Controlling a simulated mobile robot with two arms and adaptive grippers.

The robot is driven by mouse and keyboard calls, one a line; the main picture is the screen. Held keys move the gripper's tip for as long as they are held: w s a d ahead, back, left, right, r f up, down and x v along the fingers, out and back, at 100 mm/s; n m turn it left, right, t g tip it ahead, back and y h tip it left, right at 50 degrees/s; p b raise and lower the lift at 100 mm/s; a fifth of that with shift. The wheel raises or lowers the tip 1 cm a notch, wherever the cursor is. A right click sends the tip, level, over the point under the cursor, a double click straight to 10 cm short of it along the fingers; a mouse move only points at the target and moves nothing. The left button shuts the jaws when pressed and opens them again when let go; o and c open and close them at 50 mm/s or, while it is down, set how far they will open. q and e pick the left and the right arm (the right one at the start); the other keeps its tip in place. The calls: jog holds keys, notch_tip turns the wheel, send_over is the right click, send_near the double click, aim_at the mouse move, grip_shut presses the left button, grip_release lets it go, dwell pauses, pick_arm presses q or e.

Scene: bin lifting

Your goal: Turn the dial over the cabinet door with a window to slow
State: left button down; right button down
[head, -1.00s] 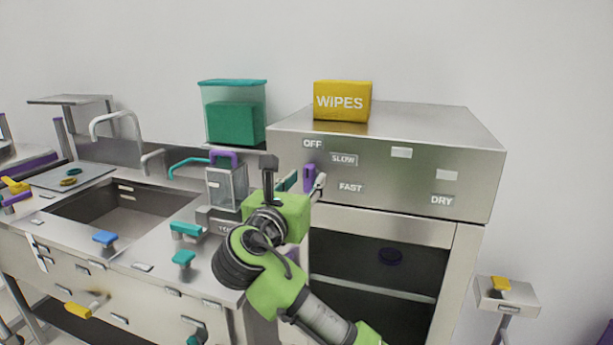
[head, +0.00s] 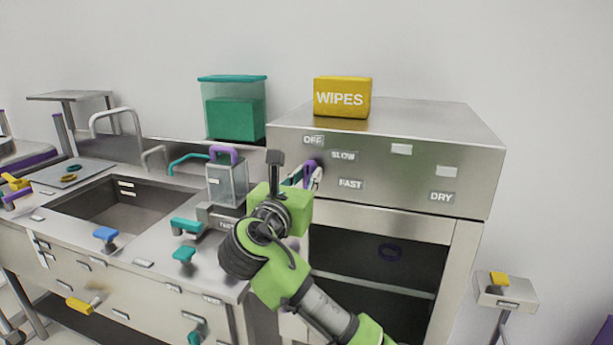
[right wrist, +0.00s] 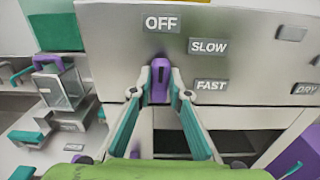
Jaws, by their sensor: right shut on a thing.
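The purple dial (right wrist: 160,82) sits on the steel front panel, below the OFF label (right wrist: 163,23) and left of the SLOW label (right wrist: 208,47) and FAST label (right wrist: 210,84). In the right wrist view its grip stands nearly upright, pointing towards OFF. My right gripper (right wrist: 160,92) is shut on it, one fingertip at each side. In the head view the dial (head: 312,166) is partly hidden by my right gripper (head: 311,177). The cabinet door with a dark window (head: 350,250) is below the panel. My left gripper is not in view.
A yellow WIPES box (head: 342,97) stands on top of the cabinet. A clear container with a teal lid (head: 234,78) and a purple-handled clear box (head: 228,185) stand to the left, near the sink (head: 125,200). A DRY label (head: 442,197) is farther right.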

jog(key=m, duration=0.4)
jog(key=shift+d+m+p, duration=0.15)
jog(key=shift+m+p, duration=0.15)
jog(key=shift+p, duration=0.1)
jog(key=m, duration=0.4)
jog(key=shift+s+d+f+m, duration=0.1)
jog(key=shift+d+f+m, duration=0.1)
jog(key=shift+m, duration=0.1)
jog(key=c, duration=1.9)
grip_release()
notch_tip(320, 180, up, 10)
